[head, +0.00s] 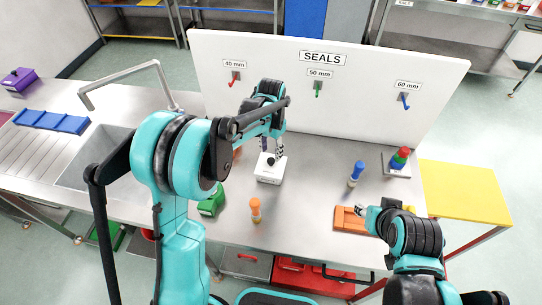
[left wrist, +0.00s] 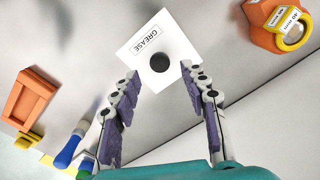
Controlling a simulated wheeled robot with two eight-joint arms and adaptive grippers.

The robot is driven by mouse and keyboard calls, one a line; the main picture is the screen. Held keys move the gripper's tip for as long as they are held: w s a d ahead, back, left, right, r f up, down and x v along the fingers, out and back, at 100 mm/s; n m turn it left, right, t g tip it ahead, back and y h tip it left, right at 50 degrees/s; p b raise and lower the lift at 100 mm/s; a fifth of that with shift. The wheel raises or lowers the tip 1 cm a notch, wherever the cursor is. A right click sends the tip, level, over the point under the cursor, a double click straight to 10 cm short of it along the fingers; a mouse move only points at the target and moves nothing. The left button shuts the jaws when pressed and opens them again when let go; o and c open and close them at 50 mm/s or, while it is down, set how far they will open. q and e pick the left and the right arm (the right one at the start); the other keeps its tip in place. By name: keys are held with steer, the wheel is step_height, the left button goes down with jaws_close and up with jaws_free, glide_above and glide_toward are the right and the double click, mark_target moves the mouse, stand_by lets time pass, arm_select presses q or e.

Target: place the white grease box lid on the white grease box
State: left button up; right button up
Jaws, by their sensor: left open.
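A white square piece with a round black knob and a GREASE label (left wrist: 143,45) shows in the left wrist view, just beyond my left fingertips. In the head view it is the white box-like block (head: 268,174) on the steel table. I cannot tell where the lid ends and the box begins, or whether these are one stack. My left gripper (head: 272,148) hangs over it from behind. In the left wrist view its fingers (left wrist: 160,75) are open, spread to either side of the knob, with nothing held. My right gripper (head: 365,209) is beside the orange tray; its fingers are too small to judge.
A green container (head: 211,203) is partly behind my left arm. The SEALS board (head: 330,95) rises behind. Bare table lies right of the white block.

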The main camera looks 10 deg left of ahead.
mark_target(271, 160)
arm_select(q)
step_height(271, 160, up, 7)
steer(key=s+a+r+n+t, duration=0.3)
steer(key=s+r, duration=0.4)
steer(key=s, duration=0.3)
steer(key=s+a+f+n+t, duration=0.2)
steer(key=s+a+n+t, duration=0.1)
steer(key=s, duration=0.9)
steer(key=shift+s+f+t+p, duration=0.15)
steer(key=shift+s+t+p, duration=0.1)
steer(key=shift+t+p, duration=0.25)
